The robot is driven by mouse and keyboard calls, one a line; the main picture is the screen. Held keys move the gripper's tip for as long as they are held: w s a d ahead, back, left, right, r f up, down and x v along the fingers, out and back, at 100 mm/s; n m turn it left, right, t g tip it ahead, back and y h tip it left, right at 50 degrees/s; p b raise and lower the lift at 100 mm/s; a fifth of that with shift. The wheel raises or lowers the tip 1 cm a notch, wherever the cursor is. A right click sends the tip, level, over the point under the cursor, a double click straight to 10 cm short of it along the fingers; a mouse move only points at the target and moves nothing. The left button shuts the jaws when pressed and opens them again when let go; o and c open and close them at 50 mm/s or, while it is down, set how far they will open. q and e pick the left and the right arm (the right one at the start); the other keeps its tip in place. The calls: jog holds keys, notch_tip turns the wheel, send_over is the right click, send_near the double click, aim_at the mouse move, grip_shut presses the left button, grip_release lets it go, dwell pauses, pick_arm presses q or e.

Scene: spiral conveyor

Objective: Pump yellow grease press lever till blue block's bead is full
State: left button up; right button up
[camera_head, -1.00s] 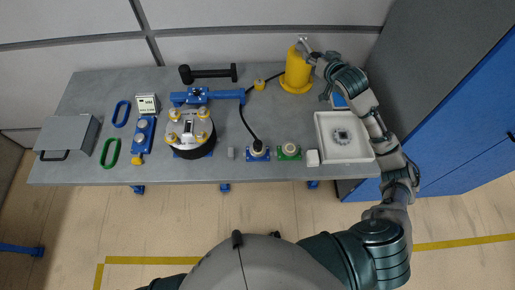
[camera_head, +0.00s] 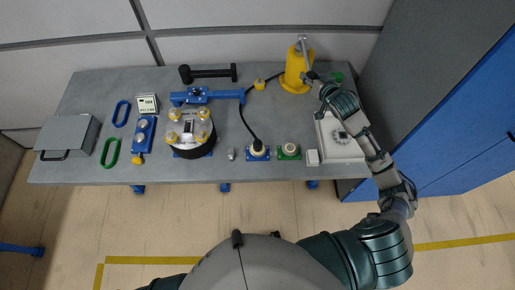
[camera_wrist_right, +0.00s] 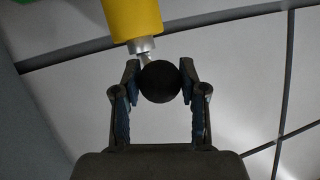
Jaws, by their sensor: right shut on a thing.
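The yellow grease press (camera_head: 297,68) stands at the back right of the bench, and its body also shows at the top of the right wrist view (camera_wrist_right: 132,18). Its grey lever (camera_head: 304,50) slants down toward the front. My right gripper (camera_head: 311,77) is shut on the lever's black ball knob (camera_wrist_right: 159,82), with one fingertip at each side of it. My left gripper is not in view.
A green block (camera_head: 289,157) stands right of the blue block. A white tray (camera_head: 343,156) lies under my right forearm. A round flanged fixture (camera_head: 189,133), blue parts and a grey box (camera_head: 67,134) fill the left.

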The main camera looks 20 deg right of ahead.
jog(key=o, duration=1.3)
jog(key=shift+d+f, duration=0.1)
jog(key=shift+d, duration=0.05)
jog(key=shift+s+r+p, duration=0.25)
jog(key=shift+s+p, duration=0.1)
jog(key=p+v, duration=0.3)
jog(key=v, duration=0.3)
